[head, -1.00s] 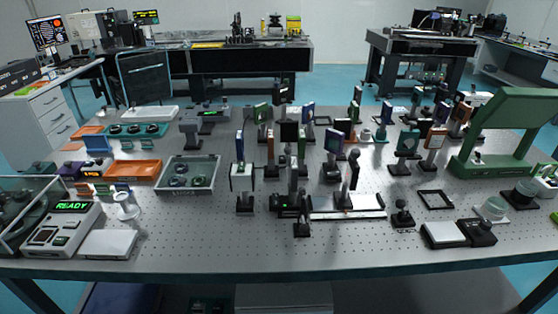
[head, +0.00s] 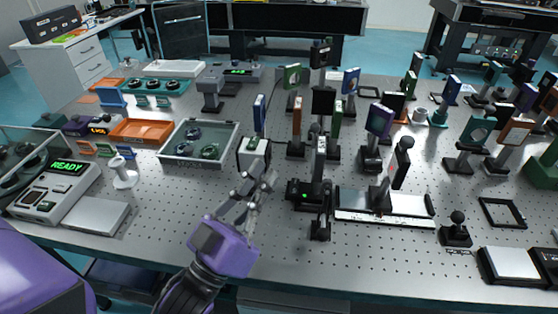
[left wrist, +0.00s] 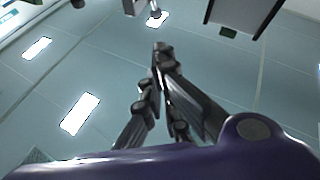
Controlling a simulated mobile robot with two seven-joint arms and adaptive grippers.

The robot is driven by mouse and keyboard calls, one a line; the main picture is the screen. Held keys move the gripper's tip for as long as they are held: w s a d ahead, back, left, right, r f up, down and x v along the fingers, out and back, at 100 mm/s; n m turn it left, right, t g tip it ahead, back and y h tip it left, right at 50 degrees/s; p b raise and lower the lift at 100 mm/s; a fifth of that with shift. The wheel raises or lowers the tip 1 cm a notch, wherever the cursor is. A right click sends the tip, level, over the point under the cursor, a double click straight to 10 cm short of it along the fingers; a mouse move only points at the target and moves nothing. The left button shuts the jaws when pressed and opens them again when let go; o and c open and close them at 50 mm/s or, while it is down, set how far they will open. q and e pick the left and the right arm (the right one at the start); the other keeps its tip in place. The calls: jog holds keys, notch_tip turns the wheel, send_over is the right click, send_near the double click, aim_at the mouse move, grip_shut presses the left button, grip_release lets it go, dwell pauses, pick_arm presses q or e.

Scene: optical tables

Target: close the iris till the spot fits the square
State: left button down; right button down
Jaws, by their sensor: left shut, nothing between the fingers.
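My left gripper (head: 262,180) is shut and empty above the front middle of the table, in front of a white square plate on a post (head: 254,153) and overlapping it in the head view. In the left wrist view its fingers (left wrist: 160,58) are together, pointing up against the ceiling. A black device with a green light (head: 304,190) stands to the right of the gripper, with dark upright mounts around it. I cannot tell which mount is the iris, and no spot or marked square can be made out. My right gripper is not in view.
A white rail (head: 408,212) with a post-mounted plate lies right of the black device. A grey tray (head: 231,150) with round parts stands behind left. A box reading READY (head: 50,190) and a white slab (head: 97,214) are at the left. Several mounts crowd the back right.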

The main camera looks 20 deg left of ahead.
aim_at(314, 137)
pick_arm(q)
jog(key=w+d+r+p, duration=0.2)
jog(key=w+r, duration=0.1)
jog(key=w, duration=0.7)
jog(key=shift+w+d, duration=0.3)
jog(key=shift+w, duration=0.1)
jog(key=shift+w+f+p, duration=0.1)
jog(key=shift+w+p, duration=0.2)
jog(key=shift+w, duration=0.45)
